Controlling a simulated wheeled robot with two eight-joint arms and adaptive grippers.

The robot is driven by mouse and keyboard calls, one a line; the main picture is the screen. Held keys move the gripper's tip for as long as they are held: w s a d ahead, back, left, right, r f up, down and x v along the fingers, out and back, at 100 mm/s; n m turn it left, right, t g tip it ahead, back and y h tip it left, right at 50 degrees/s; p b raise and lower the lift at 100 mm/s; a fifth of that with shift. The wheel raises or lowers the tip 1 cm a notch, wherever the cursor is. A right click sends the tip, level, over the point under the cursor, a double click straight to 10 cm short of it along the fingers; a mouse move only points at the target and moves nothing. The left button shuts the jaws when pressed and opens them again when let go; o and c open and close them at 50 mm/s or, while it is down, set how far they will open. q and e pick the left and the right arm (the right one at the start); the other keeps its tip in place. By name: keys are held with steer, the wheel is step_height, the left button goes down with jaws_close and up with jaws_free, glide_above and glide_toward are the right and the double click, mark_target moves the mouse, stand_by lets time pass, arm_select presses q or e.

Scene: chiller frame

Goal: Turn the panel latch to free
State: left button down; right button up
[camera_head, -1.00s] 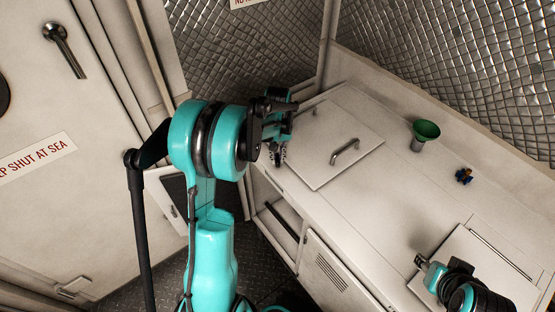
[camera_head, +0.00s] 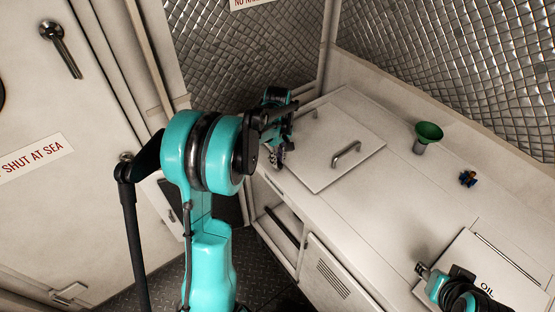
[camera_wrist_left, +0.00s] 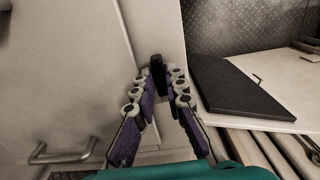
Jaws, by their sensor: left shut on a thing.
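The white panel (camera_head: 318,145) with its grey bar handle (camera_head: 346,153) lies on the counter; in the left wrist view the handle (camera_wrist_left: 62,154) is at lower left. The latch (camera_wrist_left: 158,72) is a small black upright piece at the panel's edge in the wrist view. My left gripper (camera_head: 278,150) is at the panel's left edge in the head view. Its purple-padded fingers (camera_wrist_left: 160,88) are closed in on both sides of the latch. In the head view the gripper hides the latch. My right gripper (camera_head: 428,272) is at lower right; its jaw opening is unclear.
A lid marked OIL (camera_head: 485,262) lies beneath my right gripper. The cabinet front (camera_head: 325,275) is below; a door (camera_head: 70,130) is at left. A dark slab (camera_wrist_left: 235,87) shows in the wrist view.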

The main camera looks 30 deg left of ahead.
stand_by(0.3)
arm_select(q)
steer(key=c, duration=1.6)
jaws_free()
steer(key=shift+o, duration=0.2)
steer(key=shift+r, duration=0.1)
step_height(320, 180, up, 12)
